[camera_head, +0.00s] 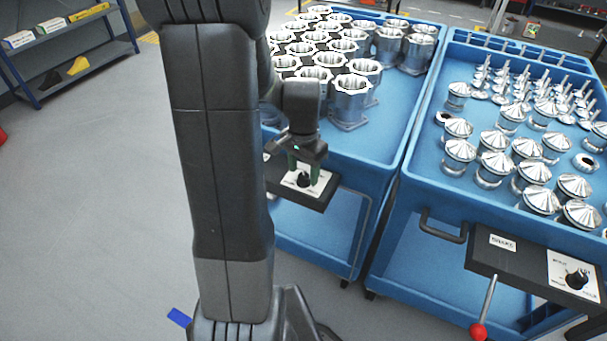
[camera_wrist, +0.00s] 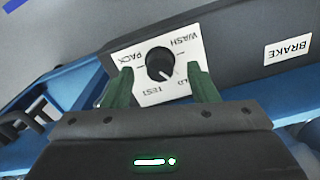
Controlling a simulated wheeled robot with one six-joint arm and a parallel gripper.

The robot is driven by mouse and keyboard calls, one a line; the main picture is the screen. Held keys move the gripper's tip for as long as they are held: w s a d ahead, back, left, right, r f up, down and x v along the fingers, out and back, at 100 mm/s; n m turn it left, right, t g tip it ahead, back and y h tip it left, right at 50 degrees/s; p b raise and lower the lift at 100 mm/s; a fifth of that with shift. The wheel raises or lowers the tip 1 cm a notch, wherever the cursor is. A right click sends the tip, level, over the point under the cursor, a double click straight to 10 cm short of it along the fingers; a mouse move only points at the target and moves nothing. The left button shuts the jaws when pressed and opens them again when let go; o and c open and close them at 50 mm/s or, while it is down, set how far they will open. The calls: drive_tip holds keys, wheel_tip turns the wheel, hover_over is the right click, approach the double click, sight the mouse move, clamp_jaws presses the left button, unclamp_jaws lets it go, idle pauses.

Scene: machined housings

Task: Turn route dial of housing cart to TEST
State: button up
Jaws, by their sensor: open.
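The housing cart (camera_head: 360,182) is the left blue cart, loaded with silver housings. Its route dial (camera_head: 303,180) is a black round knob on a white plate; it also shows in the wrist view (camera_wrist: 160,63). The plate (camera_wrist: 148,96) appears upside down there, with PACK, WASH, TEST and a word ending in LD, partly hidden by a finger. The knob's white mark points down and right in the wrist view, towards the LD word. My gripper (camera_head: 305,169) is open, its green fingers on either side of the knob with gaps; it also shows in the wrist view (camera_wrist: 160,72).
A BRAKE label (camera_wrist: 288,52) is on the same dark panel. A second blue cart (camera_head: 400,235) stands close on the right, with its own dial (camera_head: 577,277) and a red-knobbed lever (camera_head: 478,331). A shelf (camera_head: 70,50) stands far left.

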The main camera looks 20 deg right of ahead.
drive_tip(key=shift+f, duration=0.75)
drive_tip(key=c, duration=1)
drive_tip(key=shift+o, duration=0.2)
drive_tip(key=shift+m, duration=0.4)
drive_tip(key=m, duration=0.5)
drive_tip(key=shift+r+m, duration=0.1)
drive_tip(key=shift+m, duration=0.2)
drive_tip(key=m, duration=0.5)
drive_tip(key=shift+p, duration=0.4)
drive_tip(key=shift+m, duration=0.4)
